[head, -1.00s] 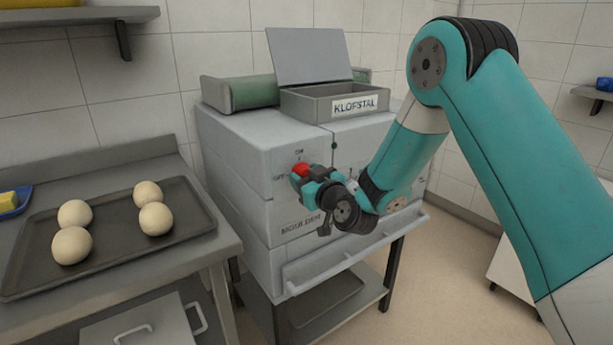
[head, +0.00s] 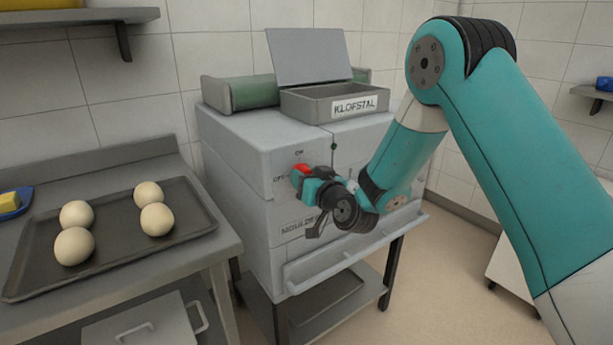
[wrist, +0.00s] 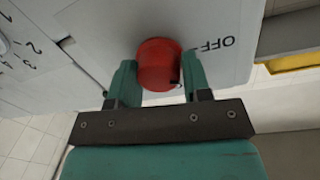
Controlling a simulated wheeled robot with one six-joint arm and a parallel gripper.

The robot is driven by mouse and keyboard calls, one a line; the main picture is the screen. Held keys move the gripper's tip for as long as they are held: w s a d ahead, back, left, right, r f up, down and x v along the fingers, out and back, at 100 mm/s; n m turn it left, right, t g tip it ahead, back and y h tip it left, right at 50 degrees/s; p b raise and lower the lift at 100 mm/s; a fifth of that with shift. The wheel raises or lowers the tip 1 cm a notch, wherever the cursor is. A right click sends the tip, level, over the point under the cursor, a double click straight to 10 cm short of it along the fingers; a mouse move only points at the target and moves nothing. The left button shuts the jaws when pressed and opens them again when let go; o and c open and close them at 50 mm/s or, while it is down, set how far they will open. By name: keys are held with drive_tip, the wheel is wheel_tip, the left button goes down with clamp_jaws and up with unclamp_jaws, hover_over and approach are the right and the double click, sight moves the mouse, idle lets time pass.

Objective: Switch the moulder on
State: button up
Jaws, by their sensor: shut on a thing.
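The moulder (head: 240,165) is a large light-grey machine on a stand, in the middle of the head view. A red knob (head: 302,170) sits on its front face, with ON lettered above it and OFF to its left. In the wrist view the red knob (wrist: 158,64) stands between my two teal fingers, and OFF shows beside it, seen upside down. My gripper (wrist: 160,80) is shut on the red knob. It also shows in the head view (head: 303,180), where it partly covers the knob. The knob's pointer is hard to make out.
A dark tray (head: 110,278) with several dough balls lies on the steel table at left. An open-lidded box marked KLOFSTAL (head: 295,104) stands on top of the moulder. A ledge (head: 340,262) juts out below my gripper.

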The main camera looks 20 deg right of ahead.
drive_tip(key=m, duration=0.4)
drive_tip(key=m+p, duration=0.1)
drive_tip(key=m, duration=0.2)
drive_tip(key=shift+w+d+r, duration=0.1)
drive_tip(key=shift+w+r, duration=0.05)
drive_tip(key=shift+r, duration=0.1)
drive_tip(key=m+y, duration=0.1)
drive_tip(key=m, duration=0.5)
drive_tip(key=shift+g+p, duration=0.35)
drive_tip(key=shift+g, duration=0.05)
drive_tip(key=shift+m, duration=0.3)
drive_tip(key=o, duration=0.9)
drive_tip(key=shift+f, duration=0.1)
drive_tip(key=shift+f, duration=0.1)
